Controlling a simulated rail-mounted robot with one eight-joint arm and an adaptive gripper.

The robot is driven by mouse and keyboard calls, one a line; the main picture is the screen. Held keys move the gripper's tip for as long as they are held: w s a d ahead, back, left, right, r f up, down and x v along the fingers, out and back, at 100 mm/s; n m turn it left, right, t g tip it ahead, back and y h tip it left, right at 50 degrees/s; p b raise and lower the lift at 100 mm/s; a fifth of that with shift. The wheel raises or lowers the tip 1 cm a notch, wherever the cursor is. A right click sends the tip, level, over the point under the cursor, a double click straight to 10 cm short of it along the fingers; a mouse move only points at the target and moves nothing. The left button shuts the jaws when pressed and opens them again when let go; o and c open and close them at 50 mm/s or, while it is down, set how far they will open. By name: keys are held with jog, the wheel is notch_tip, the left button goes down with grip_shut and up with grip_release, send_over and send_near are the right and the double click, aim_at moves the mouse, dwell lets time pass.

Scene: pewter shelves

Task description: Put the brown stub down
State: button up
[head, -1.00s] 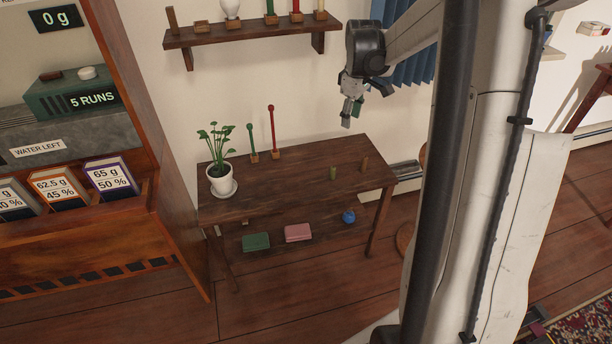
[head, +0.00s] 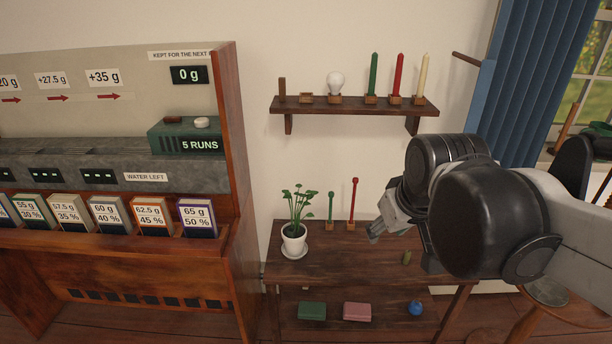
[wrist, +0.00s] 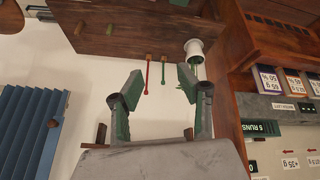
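My gripper (head: 375,233) hangs above the dark wooden table (head: 330,266), right of the red rod in the head view. Its fingers stand apart with green pads in the wrist view (wrist: 160,88), with nothing between them. The wrist view is upside down. It shows a small brown upright piece (wrist: 79,28) on the table, apparently the brown stub, clear of the fingers. In the head view my arm hides that spot. A green stub (head: 406,257) stands on the table. Another brown upright piece (head: 282,87) stands at the wall shelf's left end.
A potted plant (head: 293,235), a green rod (head: 331,206) and a red rod (head: 353,200) stand on the table's left half. The wall shelf (head: 350,105) above holds a bulb and candles. A cabinet (head: 235,180) stands at left, a blue curtain (head: 525,80) at right.

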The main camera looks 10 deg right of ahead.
jog(key=s+a+f+m+t, duration=0.1)
jog(key=s+a+f, duration=0.1)
jog(key=s+a, duration=0.2)
jog(key=shift+s+a+y, duration=0.15)
jog(key=shift+s+y, duration=0.15)
jog(key=shift+s, duration=0.8)
notch_tip(320, 180, up, 7)
jog(key=p, duration=0.7)
jog(key=shift+r, duration=0.15)
